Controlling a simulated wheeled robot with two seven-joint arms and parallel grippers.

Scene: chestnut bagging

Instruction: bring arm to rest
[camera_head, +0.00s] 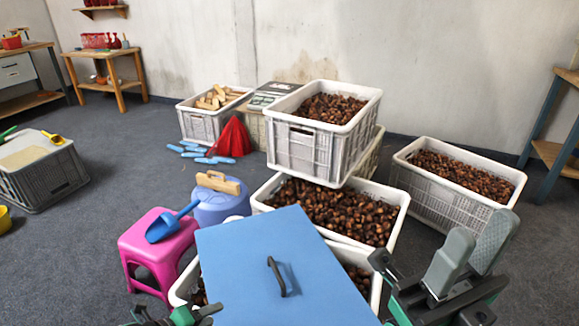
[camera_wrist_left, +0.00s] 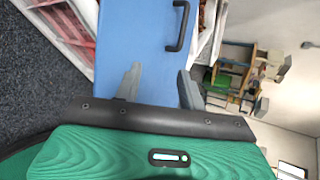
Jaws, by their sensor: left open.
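My left gripper shows only in part at the bottom edge of the head view (camera_head: 175,317). In the left wrist view its two grey fingers (camera_wrist_left: 160,82) are apart, with nothing between them; the blue board (camera_wrist_left: 130,40) with a dark handle (camera_wrist_left: 178,25) lies beyond them. In the head view this blue board (camera_head: 245,260) slopes in the front middle, its handle (camera_head: 277,276) facing up. My right gripper (camera_head: 485,225) is raised at the right, above the floor and right of the board. Its grey fingers overlap in the view, and I see nothing held.
White crates of chestnuts (camera_head: 318,150) stand behind and beside the board, one stacked high, another at the right (camera_head: 455,210). A pink stool (camera_head: 150,245) with a blue scoop (camera_head: 172,220) stands left of the board.

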